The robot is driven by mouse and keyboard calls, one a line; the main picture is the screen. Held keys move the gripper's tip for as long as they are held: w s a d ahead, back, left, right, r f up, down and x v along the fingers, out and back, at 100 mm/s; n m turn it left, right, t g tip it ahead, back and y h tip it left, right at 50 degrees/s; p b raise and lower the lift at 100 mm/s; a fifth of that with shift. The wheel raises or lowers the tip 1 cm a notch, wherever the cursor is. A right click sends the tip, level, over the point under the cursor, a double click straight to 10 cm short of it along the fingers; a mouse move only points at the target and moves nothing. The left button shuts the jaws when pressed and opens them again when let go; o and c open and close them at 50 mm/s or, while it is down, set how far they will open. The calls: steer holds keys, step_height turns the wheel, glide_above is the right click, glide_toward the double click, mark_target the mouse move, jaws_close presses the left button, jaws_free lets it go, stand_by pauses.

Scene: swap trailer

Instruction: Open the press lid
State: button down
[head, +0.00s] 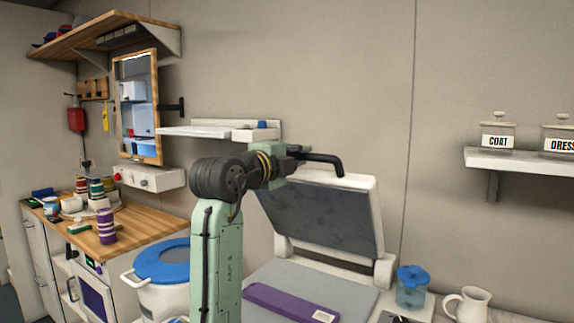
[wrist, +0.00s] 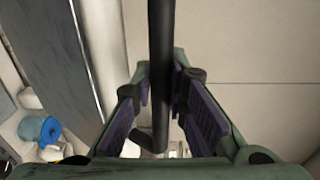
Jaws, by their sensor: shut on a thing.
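The press lid (head: 320,222) stands raised in the head view, a white frame with a dark grey underside, tilted back towards the wall. It is hinged at the back of the press's grey lower plate (head: 287,274). A black bar handle (head: 325,160) runs along the lid's top edge; in the wrist view the bar (wrist: 160,60) passes between the purple finger pads. My gripper (head: 291,156) is shut on this handle at the lid's upper left. It also shows in the wrist view (wrist: 166,112). My arm hides part of the press's left side.
A purple folded item (head: 288,302) lies on the lower plate. A blue-lidded jar (head: 411,291) and a white jug (head: 468,305) stand right of the press. A white pot with a blue lid (head: 163,262) stands left. A wall shelf (head: 205,131) is behind my gripper.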

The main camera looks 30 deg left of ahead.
steer(key=shift+w+r+g+p, duration=0.25)
steer(key=shift+w+r+g, duration=0.1)
steer(key=shift+w, duration=0.3)
steer(key=shift+w+r+g+p, duration=0.25)
steer(key=shift+w+r, duration=0.1)
steer(key=shift+w, duration=0.3)
steer(key=c, duration=1.6)
jaws_free()
steer(key=shift+o, duration=0.2)
steer(key=s+r, duration=0.1)
steer(key=s, duration=1.1)
steer(key=shift+a, duration=0.2)
